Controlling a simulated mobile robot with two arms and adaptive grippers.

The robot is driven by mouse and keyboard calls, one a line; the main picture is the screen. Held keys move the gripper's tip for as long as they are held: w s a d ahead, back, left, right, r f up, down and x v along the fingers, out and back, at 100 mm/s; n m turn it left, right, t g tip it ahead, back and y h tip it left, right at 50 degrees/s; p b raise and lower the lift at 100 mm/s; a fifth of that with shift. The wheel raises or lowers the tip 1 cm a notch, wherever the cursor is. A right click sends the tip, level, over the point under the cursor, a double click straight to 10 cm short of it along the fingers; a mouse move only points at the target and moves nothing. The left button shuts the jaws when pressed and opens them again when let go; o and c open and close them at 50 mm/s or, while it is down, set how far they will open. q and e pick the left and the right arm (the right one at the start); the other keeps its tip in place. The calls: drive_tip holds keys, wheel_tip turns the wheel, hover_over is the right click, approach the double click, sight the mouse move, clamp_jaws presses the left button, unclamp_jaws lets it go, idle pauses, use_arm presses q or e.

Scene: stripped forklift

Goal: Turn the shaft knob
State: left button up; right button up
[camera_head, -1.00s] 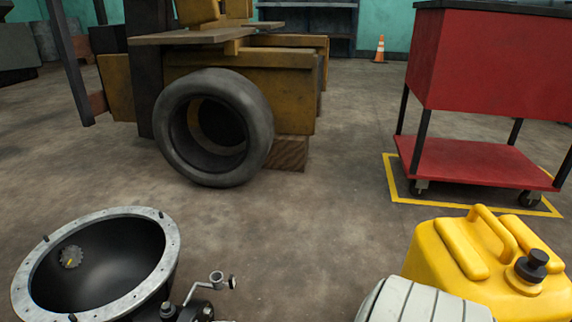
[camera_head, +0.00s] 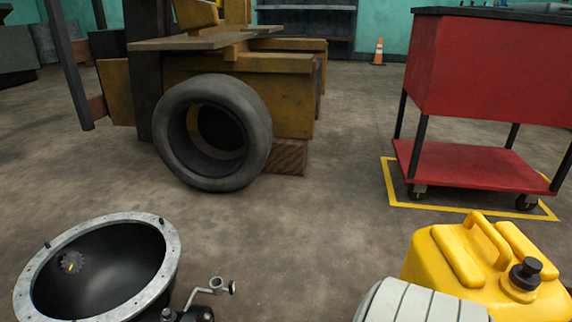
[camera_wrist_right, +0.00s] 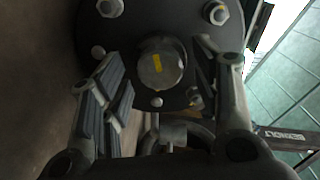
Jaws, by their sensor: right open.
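In the right wrist view, a round grey knob (camera_wrist_right: 161,64) with a yellow mark sits at the middle of a dark round plate (camera_wrist_right: 120,36) with several bolts around it. My right gripper (camera_wrist_right: 160,76) is open, with one ridged finger on each side of the knob. Gaps show between knob and fingers; I cannot tell how deep the fingertips reach. In the head view, a dark bowl-shaped housing (camera_head: 120,262) with a pale bolted rim stands at lower left, with a small toothed disc (camera_head: 72,262) bearing a yellow mark inside. My left gripper is not in view.
A yellow jerrycan (camera_head: 455,255) stands at lower right beside a pale ribbed object (camera_head: 415,303). A small crank-like metal part (camera_head: 212,287) is by the housing. The forklift body with its tyre (camera_head: 215,135) and a red cart (camera_head: 480,65) stand beyond open floor.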

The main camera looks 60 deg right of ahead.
drive_tip(key=n, duration=0.5)
drive_tip(key=shift+b, duration=0.4)
drive_tip(key=shift+f+n+b, duration=0.1)
drive_tip(key=shift+n+b, duration=0.35)
drive_tip(key=shift+n, duration=0.75)
drive_tip(key=shift+n+b, duration=0.65)
drive_tip(key=shift+n, duration=0.55)
drive_tip(key=n+b, duration=0.1)
drive_tip(key=n, duration=0.1)
drive_tip(key=shift+f+n+b, duration=0.1)
drive_tip(key=shift+n+b, duration=0.3)
drive_tip(key=p+v, duration=0.6)
drive_tip(key=v, duration=0.4)
drive_tip(key=s+a+r+g+h+p, duration=0.3)
drive_tip(key=s+r+p, duration=0.4)
drive_tip(key=p, duration=1.7)
drive_tip(key=s+a+r+g+h+p, duration=0.3)
drive_tip(key=s+a+r+g+p, duration=0.3)
drive_tip(key=r+p, duration=0.7)
drive_tip(key=shift+s+g+p, duration=1)
drive_tip(key=shift+g+p, duration=0.2)
drive_tip(key=shift+p, duration=4.25)
